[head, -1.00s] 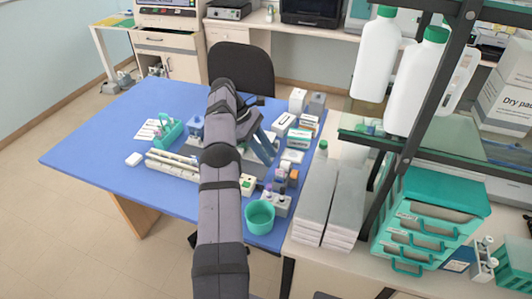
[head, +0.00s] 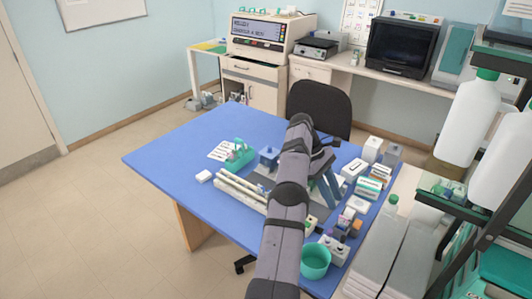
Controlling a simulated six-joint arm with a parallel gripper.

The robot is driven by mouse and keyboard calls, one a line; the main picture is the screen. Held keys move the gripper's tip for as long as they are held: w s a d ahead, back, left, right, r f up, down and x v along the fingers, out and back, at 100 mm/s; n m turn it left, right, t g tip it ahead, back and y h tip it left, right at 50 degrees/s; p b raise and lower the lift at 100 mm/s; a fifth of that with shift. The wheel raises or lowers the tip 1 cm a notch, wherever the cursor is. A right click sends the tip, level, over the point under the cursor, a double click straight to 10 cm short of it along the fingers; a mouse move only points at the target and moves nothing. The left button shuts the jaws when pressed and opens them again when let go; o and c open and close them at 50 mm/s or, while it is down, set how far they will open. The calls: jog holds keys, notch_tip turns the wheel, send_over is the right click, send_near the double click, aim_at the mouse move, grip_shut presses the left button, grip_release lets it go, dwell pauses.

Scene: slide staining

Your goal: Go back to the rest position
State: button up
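My arm reaches out over the blue table (head: 165,153) in the head view, from the bottom edge towards the far side. It covers the middle of the table and part of what lies there. My gripper is at the far end, folded down behind the arm links. Its fingers cannot be made out, so I cannot tell whether it holds anything.
A teal cup (head: 315,262) stands at the table's near right corner. A teal rack (head: 240,153) and a long white rack (head: 240,190) lie left of my arm. Several small boxes (head: 368,186) crowd the right side. The table's left part is clear. A black chair (head: 320,108) stands behind.

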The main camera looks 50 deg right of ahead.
jog(key=w+a+r+n+t+h, duration=0.1)
jog(key=w+a+r+t+h, duration=0.15)
jog(key=w+a, duration=1.6)
jog(key=w+a+t+y, duration=0.1)
jog(key=w+a+t, duration=0.25)
jog(key=a, duration=1.15)
jog(key=s+a+f, duration=0.1)
jog(key=s+a, duration=0.5)
jog(key=a, duration=0.4)
jog(key=s+a+f+m+y, duration=0.1)
jog(key=s+a+f, duration=0.1)
jog(key=s+a, duration=0.5)
jog(key=a, duration=0.3)
jog(key=shift+a+f+t, duration=0.15)
jog(key=shift+f+t, duration=0.15)
jog(key=shift+y, duration=0.25)
